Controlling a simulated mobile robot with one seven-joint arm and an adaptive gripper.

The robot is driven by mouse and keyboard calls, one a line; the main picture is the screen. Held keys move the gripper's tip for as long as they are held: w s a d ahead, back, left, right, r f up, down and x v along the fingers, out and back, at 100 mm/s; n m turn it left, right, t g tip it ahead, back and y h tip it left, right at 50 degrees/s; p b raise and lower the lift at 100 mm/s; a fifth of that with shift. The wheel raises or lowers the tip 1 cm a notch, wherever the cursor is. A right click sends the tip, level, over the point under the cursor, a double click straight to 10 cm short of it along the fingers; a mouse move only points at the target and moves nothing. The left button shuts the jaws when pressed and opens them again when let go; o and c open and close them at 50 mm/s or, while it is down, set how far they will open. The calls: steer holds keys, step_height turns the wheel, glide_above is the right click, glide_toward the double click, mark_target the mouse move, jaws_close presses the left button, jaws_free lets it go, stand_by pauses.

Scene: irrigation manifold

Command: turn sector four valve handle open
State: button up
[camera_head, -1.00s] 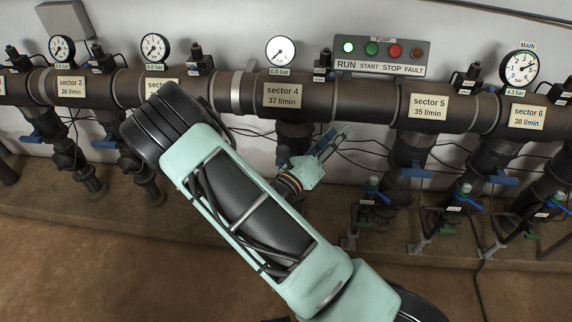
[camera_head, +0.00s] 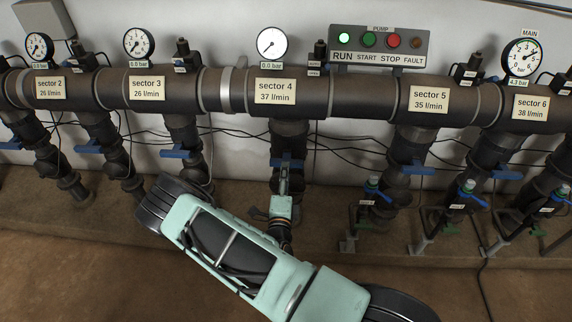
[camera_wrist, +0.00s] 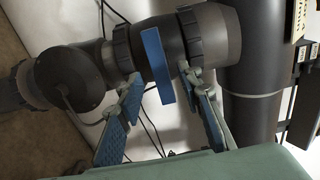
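The sector four valve handle (camera_head: 288,162) is a blue bar set crosswise on the dark pipe under the sector 4 label (camera_head: 275,91). It also shows in the wrist view (camera_wrist: 157,66), lying across the pipe. My gripper (camera_head: 284,178) is in front of the handle in the head view and hides part of it. In the wrist view my gripper (camera_wrist: 160,76) is open, with one blue-padded finger on each side of the handle and gaps between. Contact with the handle cannot be seen. The sector 4 gauge (camera_head: 272,44) stands above its label.
Similar blue handles sit on neighbouring pipes, at sector 3 (camera_head: 175,154) and sector 5 (camera_head: 418,168). A pump panel (camera_head: 380,48) with a lit green RUN lamp is above right. Thin black cables hang behind the pipes. The brown floor in front is open.

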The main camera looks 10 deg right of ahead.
mark_target(287, 160)
steer(key=shift+b+x, duration=0.3)
steer(key=shift+x, duration=2.45)
jaws_close()
